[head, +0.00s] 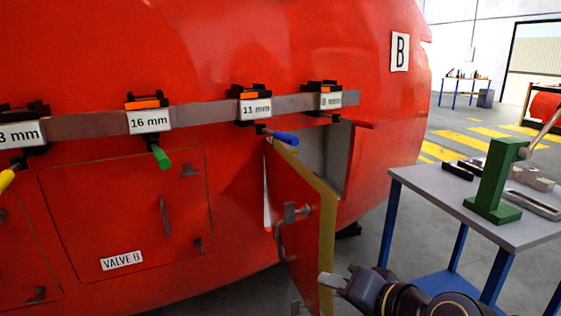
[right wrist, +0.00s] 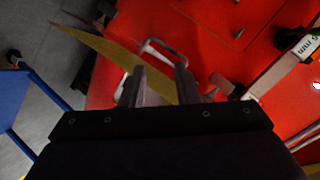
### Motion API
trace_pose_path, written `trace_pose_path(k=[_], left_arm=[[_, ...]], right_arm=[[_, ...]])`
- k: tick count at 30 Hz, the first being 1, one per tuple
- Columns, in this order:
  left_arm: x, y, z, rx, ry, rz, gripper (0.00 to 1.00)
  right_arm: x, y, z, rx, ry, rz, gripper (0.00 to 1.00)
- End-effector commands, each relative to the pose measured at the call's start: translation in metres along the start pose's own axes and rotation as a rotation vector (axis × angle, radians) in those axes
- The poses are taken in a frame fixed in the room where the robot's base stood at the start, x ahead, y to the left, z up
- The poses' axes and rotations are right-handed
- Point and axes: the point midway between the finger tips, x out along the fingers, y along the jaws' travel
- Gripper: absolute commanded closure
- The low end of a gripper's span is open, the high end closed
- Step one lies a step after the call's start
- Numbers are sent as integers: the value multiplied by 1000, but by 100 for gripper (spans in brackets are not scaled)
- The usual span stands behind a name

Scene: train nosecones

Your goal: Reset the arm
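My right gripper (head: 336,280) is at the bottom of the head view, beside the yellow edge of an open hatch door (head: 327,235). In the right wrist view its two fingers (right wrist: 158,88) stand apart with a gap between them, so it is open. The door's yellowish panel (right wrist: 100,45) and a bent metal handle (right wrist: 165,50) show beyond the fingers. I cannot tell whether a finger touches the door. Nothing is clearly held. My left gripper is not in view.
The large red nosecone (head: 230,50) fills the left and middle. A metal rail (head: 200,112) carries labelled tools, including a green-handled one (head: 160,157) and a blue-handled one (head: 285,138). A grey-topped table (head: 430,190) with a green stand (head: 494,185) is at the right.

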Motion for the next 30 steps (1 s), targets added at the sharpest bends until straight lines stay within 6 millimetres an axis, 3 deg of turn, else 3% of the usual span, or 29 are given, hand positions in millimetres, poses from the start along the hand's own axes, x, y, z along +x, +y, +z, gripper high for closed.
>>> trace_pose_path(k=[1, 6, 16, 18, 26, 30], left_arm=[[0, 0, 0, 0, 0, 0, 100], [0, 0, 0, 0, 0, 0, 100], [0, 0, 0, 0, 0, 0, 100], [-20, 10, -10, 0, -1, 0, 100], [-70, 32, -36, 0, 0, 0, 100], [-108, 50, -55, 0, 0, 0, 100]], right_arm=[[-23, 28, 11, -41, -27, 61, 72], [-71, 91, 56, -134, -149, 218, 72], [-134, 164, 135, -195, -343, 417, 72], [-143, 145, 121, -198, -349, 416, 72], [-168, 100, 89, -197, -347, 413, 72], [-187, 66, 64, -197, -347, 413, 72]])
